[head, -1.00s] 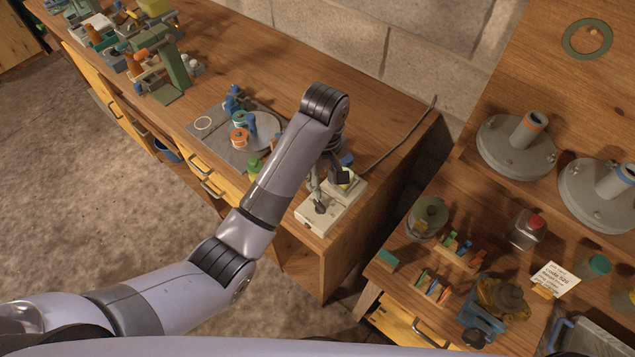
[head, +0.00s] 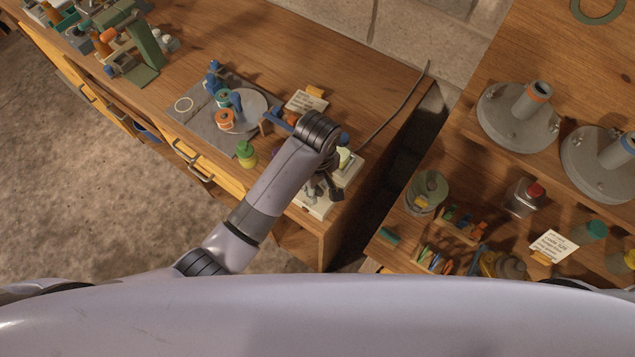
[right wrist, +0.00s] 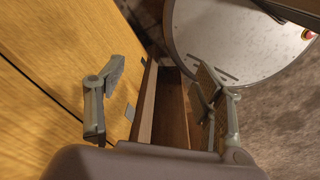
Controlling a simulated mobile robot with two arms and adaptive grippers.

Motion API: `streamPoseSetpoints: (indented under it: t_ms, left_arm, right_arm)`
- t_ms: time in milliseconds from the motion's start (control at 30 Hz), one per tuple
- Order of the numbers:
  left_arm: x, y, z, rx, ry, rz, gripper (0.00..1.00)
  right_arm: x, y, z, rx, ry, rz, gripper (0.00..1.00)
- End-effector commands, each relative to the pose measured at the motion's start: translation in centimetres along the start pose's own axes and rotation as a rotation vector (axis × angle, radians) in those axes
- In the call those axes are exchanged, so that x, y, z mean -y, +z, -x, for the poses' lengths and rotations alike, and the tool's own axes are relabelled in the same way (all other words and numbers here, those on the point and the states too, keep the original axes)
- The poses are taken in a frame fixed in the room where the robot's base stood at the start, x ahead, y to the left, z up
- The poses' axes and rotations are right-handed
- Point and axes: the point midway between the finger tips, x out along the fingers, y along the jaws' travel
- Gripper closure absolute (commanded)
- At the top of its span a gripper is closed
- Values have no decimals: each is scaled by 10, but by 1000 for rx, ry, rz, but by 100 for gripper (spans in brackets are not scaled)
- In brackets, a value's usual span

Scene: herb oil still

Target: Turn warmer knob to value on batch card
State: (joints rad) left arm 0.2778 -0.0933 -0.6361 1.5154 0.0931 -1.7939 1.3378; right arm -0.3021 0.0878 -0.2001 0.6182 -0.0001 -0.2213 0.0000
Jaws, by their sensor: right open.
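The warmer appears to be the pale box (head: 313,206) at the right end of the left bench, with a cable running behind it. Its knob is hidden under my left gripper (head: 325,188), which points down over the box. I cannot tell if its fingers touch the knob or how far apart they are. A white card (head: 306,102) in an orange holder stands behind my left arm. Another written card (head: 555,246) stands on the right bench. I cannot tell which is the batch card, and the writing is too small to read. My right gripper (right wrist: 160,86) is open and empty.
A grey mat (head: 205,128) with spools lies left of my arm, with a green-capped bottle (head: 246,155) close by. A gap separates the benches.

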Motion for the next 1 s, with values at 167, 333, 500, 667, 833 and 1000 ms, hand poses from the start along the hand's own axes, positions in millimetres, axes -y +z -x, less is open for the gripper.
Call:
streamPoseSetpoints:
  t_ms: [167, 333, 500, 667, 833, 1000]
  left_arm:
    - [0, 0, 0, 0, 1, 0, 83]
    - [-1, 0, 0, 0, 1, 0, 95]
    - [-1, 0, 1, -1, 1, 0, 100]
    - [-1, 0, 1, -1, 1, 0, 100]
    - [-1, -1, 1, -1, 2, -8, 100]
    - [-1, -1, 1, -2, 2, -54, 100]
  right_arm:
    - [4, -2, 0, -3, -5, -2, 38]
    - [10, -4, 0, -7, -11, -5, 38]
    - [12, -6, 0, -9, -15, -6, 38]
    - [11, -6, 0, -9, -13, -6, 38]
    - [8, -5, 0, -8, -9, -4, 38]
    - [5, -4, 0, -8, -6, -3, 38]
